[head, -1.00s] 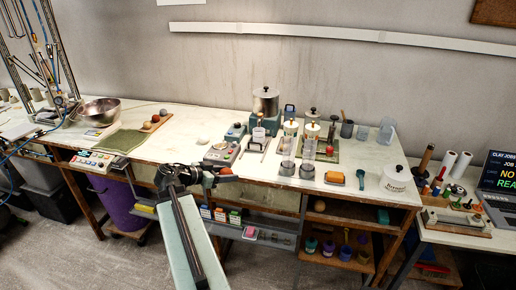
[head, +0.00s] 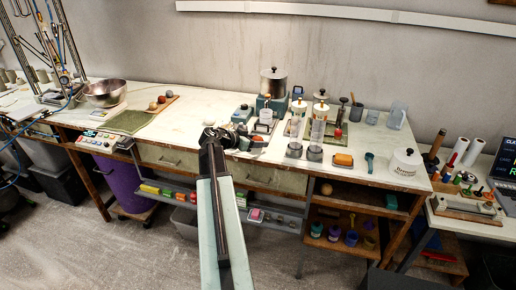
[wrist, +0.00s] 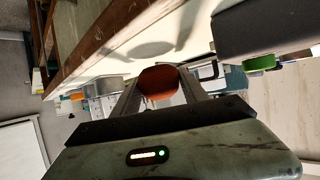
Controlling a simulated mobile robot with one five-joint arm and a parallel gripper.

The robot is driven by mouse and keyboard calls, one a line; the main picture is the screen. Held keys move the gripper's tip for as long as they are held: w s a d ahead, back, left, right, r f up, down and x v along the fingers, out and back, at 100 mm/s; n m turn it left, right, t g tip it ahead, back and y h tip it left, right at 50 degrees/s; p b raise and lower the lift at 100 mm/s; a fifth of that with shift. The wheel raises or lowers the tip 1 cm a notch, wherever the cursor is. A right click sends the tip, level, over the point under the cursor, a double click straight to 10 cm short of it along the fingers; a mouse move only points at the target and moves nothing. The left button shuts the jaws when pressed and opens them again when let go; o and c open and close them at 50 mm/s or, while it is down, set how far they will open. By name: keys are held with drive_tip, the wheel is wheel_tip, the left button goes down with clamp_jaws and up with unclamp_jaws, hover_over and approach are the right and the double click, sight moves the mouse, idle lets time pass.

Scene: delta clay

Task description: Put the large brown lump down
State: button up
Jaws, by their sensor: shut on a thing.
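The brown lump (wrist: 158,82) is reddish-brown and sits between the two fingers of my gripper (wrist: 160,96) in the wrist view. My gripper is shut on it. In the head view my gripper (head: 246,141) is at the end of the outstretched arm, near the front edge of the long pale worktable (head: 200,110). The lump is small and mostly hidden there. The wrist view is rotated, and a shadow lies on the pale tabletop (wrist: 175,48). I cannot tell how far the lump is above the table.
A wooden board (head: 160,104) with small balls lies beside a green mat (head: 126,119) and a metal bowl (head: 105,93). Bare tabletop lies between the board and my gripper.

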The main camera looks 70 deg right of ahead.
wheel_tip(320, 180, down, 2)
drive_tip(key=shift+r, duration=0.25)
drive_tip(key=shift+f, duration=0.2)
drive_tip(key=o, duration=1.5)
drive_tip(key=shift+r, duration=0.1)
